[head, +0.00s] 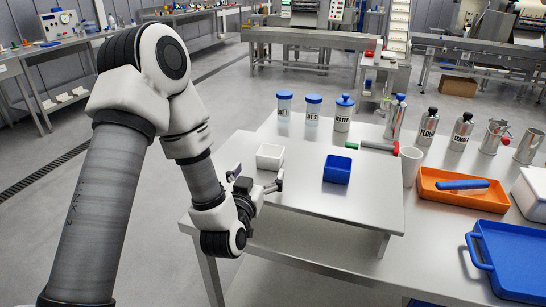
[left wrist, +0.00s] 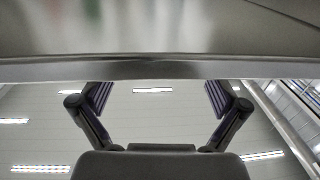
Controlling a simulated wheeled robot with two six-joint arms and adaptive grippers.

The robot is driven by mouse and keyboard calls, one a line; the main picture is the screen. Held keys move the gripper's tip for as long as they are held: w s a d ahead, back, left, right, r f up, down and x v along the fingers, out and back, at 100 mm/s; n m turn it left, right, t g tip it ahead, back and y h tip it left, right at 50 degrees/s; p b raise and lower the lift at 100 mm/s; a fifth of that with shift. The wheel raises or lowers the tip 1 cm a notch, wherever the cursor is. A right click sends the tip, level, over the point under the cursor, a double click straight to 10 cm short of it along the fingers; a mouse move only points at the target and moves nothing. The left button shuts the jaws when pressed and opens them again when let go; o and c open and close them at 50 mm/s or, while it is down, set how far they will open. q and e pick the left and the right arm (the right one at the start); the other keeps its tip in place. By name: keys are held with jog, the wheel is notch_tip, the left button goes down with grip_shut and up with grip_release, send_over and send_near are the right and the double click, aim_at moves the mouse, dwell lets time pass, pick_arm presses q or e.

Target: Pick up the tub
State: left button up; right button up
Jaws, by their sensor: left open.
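A small white square tub (head: 270,157) sits at the left of a raised grey board on the table. A small blue square tub (head: 337,169) sits to its right on the same board. My left gripper (head: 258,180) is at the board's left edge, just in front of the white tub in the head view, with its fingers apart and nothing between them. In the left wrist view the gripper (left wrist: 159,98) also shows open and empty, with a grey metal surface across the top; neither tub shows there. My right gripper is not in view.
The raised board (head: 325,205) is bare in front of the tubs. A white cup (head: 411,165), an orange tray (head: 431,190) and a blue tray (head: 510,255) are to the right.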

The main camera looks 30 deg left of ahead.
aim_at(267, 158)
pick_arm(q)
jog(key=p+x, duration=0.1)
jog(key=x, duration=0.4)
jog(key=shift+w, duration=0.4)
jog(key=shift+s, duration=0.15)
jog(key=shift+c, duration=1.3)
jog(key=c, duration=0.9)
jog(key=shift+r, duration=0.15)
